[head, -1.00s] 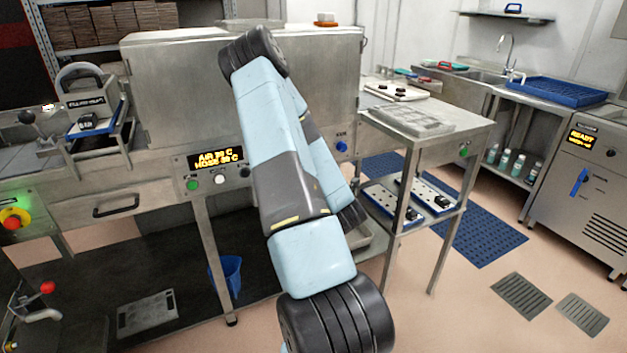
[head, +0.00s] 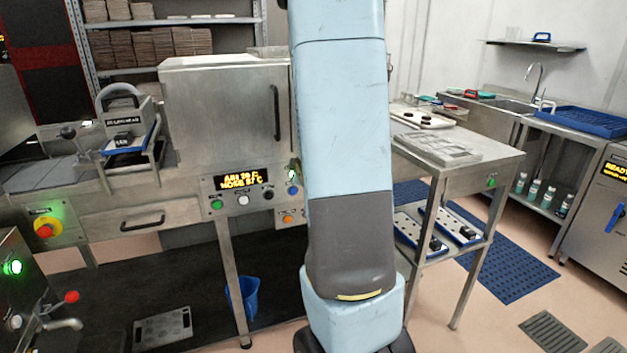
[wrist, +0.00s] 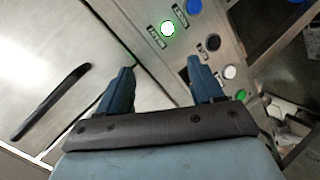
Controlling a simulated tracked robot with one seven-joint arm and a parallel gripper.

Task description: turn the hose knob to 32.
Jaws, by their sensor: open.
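The machine's control panel (head: 256,205) is right of the drawer, under an amber display (head: 239,181) with an AIR line above a HOSE line; the digits are too blurred to trust. A black knob (head: 268,193) sits right of a white button (head: 244,200). A blue knob (head: 292,190) is farther right. The wrist view shows the black knob (wrist: 212,42) and blue knob (wrist: 194,6); I cannot read which is the hose knob. My gripper (wrist: 160,75) is open and empty before the panel, its right finger near the black knob, no contact visible. My arm hides it in the head view.
A green-lit lamp (wrist: 168,28) and green button (wrist: 239,95) are close by on the panel. The cabinet has a vertical handle (head: 276,113). A steel table (head: 470,158) stands right of my arm. A blue bucket (head: 243,297) is on the floor below.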

